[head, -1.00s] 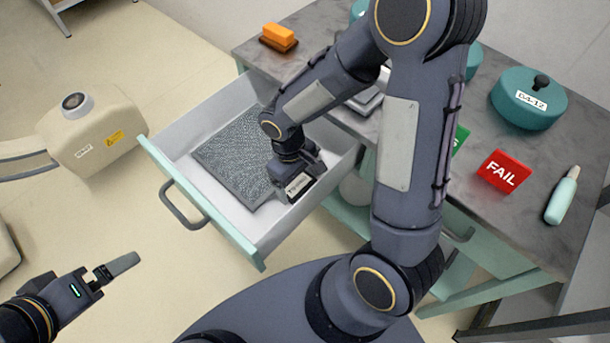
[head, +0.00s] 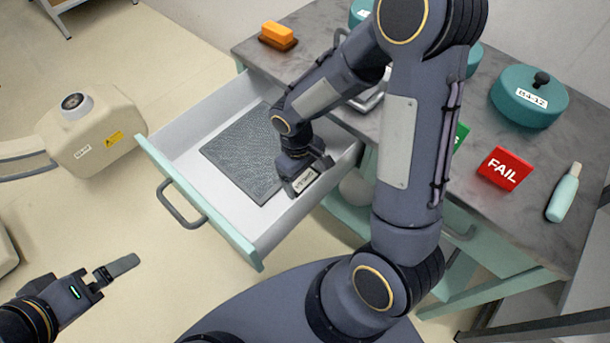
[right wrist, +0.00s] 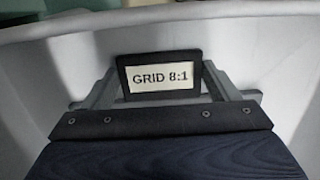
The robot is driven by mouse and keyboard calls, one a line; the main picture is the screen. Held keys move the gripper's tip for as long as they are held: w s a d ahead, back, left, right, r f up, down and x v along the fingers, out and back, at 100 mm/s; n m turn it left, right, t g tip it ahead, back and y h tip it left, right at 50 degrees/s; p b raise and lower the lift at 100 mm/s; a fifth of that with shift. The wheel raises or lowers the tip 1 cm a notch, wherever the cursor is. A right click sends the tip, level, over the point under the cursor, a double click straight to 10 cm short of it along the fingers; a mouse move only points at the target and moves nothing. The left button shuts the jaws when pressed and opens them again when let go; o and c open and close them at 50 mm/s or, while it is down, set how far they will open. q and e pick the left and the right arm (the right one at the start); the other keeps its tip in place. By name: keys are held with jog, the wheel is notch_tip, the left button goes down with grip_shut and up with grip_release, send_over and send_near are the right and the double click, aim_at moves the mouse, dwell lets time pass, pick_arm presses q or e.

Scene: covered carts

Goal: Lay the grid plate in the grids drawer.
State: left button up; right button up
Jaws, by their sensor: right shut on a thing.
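The grid plate (head: 243,157) is a dark grey, finely meshed flat square inside the open, white-walled grids drawer (head: 183,132). It looks level, at or close to the drawer floor; a small gap beneath cannot be ruled out. My right gripper (head: 302,180) is inside the drawer, by its right wall, shut on the plate's black-framed tag end. In the right wrist view the tag (right wrist: 161,78) reads "GRID 8:1" and sits between the two fingers. My left gripper (head: 112,269) is outside the drawer at lower left, away from the plate; its finger gap cannot be made out.
The grey worktop (head: 450,150) carries an orange block (head: 278,35), a teal lidded pot (head: 528,97), a red FAIL sign (head: 505,168) and a pale green bottle (head: 563,193). A beige machine (head: 95,130) stands left of the drawer. Floor between them is clear.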

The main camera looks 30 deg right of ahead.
jog(key=o, duration=1)
jog(key=shift+s+d+f, duration=0.15)
jog(key=shift+s+f, duration=0.05)
jog(key=shift+f, duration=0.35)
jog(key=shift+c, duration=0.2)
jog(key=shift+r, duration=0.2)
notch_tip(320, 180, up, 12)
jog(key=w+p, duration=0.2)
jog(key=p, duration=0.2)
jog(key=s+r+m+t+y, duration=0.4)
jog(key=s+r+t, duration=0.3)
jog(key=s+r, duration=0.3)
jog(key=s+m, duration=0.1)
jog(key=s, duration=0.2)
jog(key=shift+s+r+m, duration=0.25)
jog(key=shift+r+m, duration=0.1)
jog(key=shift+m, duration=0.05)
jog(key=shift+d, duration=0.1)
